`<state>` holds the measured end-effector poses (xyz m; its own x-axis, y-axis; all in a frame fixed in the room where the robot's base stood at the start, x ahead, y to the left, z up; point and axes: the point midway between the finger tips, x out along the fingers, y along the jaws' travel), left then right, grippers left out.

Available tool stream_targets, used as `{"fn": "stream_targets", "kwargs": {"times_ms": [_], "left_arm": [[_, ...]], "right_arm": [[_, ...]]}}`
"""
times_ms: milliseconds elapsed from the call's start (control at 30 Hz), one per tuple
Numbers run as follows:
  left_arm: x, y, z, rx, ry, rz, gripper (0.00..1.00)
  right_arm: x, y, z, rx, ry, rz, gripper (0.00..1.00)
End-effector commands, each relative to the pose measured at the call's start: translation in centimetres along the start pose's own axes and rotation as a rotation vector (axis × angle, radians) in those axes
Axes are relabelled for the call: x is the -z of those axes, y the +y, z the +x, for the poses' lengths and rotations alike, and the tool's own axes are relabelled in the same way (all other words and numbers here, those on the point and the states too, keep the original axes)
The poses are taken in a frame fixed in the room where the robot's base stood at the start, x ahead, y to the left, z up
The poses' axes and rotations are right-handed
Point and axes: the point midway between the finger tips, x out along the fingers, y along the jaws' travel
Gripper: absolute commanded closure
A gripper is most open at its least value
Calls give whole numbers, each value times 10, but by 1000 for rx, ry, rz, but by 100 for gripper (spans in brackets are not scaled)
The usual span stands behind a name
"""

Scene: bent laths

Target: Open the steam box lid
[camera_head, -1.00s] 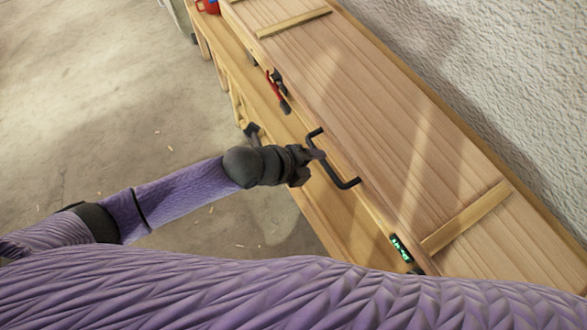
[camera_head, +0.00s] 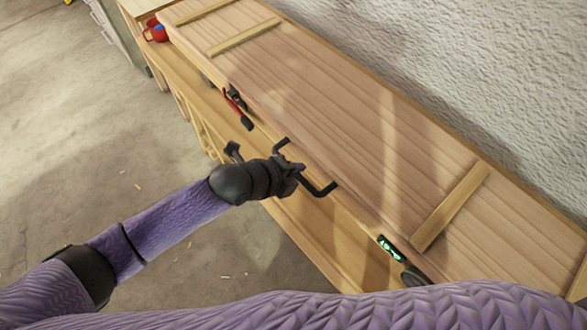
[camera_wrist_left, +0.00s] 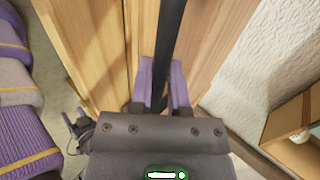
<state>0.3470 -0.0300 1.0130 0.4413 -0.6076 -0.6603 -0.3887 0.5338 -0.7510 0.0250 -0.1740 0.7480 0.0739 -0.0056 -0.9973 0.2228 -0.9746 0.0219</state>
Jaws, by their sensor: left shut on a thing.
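The steam box lid (camera_head: 330,110) is the long planked wooden top with cross battens, and it lies along the bench beside the wall. Its black bar handle (camera_head: 318,187) stands out at the near edge. My left gripper (camera_head: 296,169) is at the middle of the handle, shut on it. In the left wrist view the purple-padded fingers (camera_wrist_left: 162,85) sit either side of the dark handle bar (camera_wrist_left: 171,40). Whether the lid is raised at its near edge is hard to tell. My right gripper is not in view.
A red-handled clamp or latch (camera_head: 235,99) and a green-lit display (camera_head: 390,248) are on the box front. A red mug (camera_head: 155,30) stands at the far end of the bench. The textured wall (camera_head: 450,70) runs close behind the box. Open floor lies to the left.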

Motion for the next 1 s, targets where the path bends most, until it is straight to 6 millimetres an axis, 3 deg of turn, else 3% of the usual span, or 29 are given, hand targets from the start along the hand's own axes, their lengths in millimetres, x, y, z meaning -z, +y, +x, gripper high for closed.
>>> {"fn": "stream_targets", "kwargs": {"times_ms": [133,400,600,900,1000], "left_arm": [[0,-8,-5,4,0,4,100],[0,-55,-37,6,-1,4,100],[0,-70,-45,5,0,2,100],[0,-127,-67,6,-1,4,100],[0,-135,-70,4,0,3,100]], "right_arm": [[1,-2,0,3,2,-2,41],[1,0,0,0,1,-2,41],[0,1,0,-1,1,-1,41],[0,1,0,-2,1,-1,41],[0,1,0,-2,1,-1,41]]}}
